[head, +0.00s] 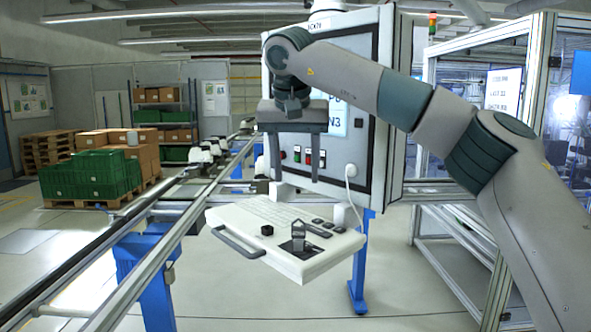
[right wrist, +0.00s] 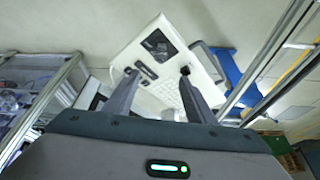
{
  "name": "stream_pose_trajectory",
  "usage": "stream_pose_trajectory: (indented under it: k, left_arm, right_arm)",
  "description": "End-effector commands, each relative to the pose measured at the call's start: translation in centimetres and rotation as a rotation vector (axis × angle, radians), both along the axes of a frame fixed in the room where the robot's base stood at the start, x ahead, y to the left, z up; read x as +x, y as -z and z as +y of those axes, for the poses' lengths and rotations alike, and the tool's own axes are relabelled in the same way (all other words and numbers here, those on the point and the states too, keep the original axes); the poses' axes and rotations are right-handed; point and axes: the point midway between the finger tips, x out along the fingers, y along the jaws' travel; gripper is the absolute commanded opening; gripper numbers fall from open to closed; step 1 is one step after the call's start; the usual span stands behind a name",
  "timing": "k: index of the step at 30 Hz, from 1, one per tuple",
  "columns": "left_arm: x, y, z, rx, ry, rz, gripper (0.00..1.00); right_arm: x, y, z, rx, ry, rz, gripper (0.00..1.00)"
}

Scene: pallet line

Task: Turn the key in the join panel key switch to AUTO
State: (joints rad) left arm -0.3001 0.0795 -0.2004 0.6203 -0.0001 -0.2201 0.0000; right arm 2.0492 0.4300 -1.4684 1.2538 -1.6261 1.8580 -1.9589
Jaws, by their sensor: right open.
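A white control console (head: 322,262) with a keyboard juts out below a grey cabinet. On its top sit a small black knob (head: 267,230) and a dark square plate (head: 286,246) with an upright grey piece (head: 298,232). I cannot tell which of these is the key switch, nor read any AUTO mark. My right gripper (head: 296,181) is open and empty, pointing down above the console in front of the cabinet. In the right wrist view the black knob (right wrist: 185,70) shows by one fingertip of the open gripper (right wrist: 160,75), and the dark plate (right wrist: 158,43) lies beyond. My left gripper is out of view.
The cabinet (head: 381,95) with a screen and buttons stands behind the gripper. A white cable hangs at its right side. A conveyor rail (head: 190,215) runs along the left. Green crates (head: 90,175) stand on a pallet further back. A console handle (head: 238,245) sticks out at the front left.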

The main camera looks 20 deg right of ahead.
Motion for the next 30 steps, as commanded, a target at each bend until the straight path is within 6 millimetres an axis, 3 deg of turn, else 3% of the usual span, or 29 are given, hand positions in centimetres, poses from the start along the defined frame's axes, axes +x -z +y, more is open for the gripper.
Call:
stream_pose_trajectory:
  k: [16, 30]
  left_arm:
    - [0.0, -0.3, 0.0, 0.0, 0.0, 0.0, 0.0]
    - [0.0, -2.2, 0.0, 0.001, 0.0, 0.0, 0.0]
  right_arm:
    - [0.4, 1.1, -0.1, 0.003, 0.0, 0.002, 0.5]
    - [2.7, 7.2, -1.1, 0.004, -0.001, 0.004, 0.5]
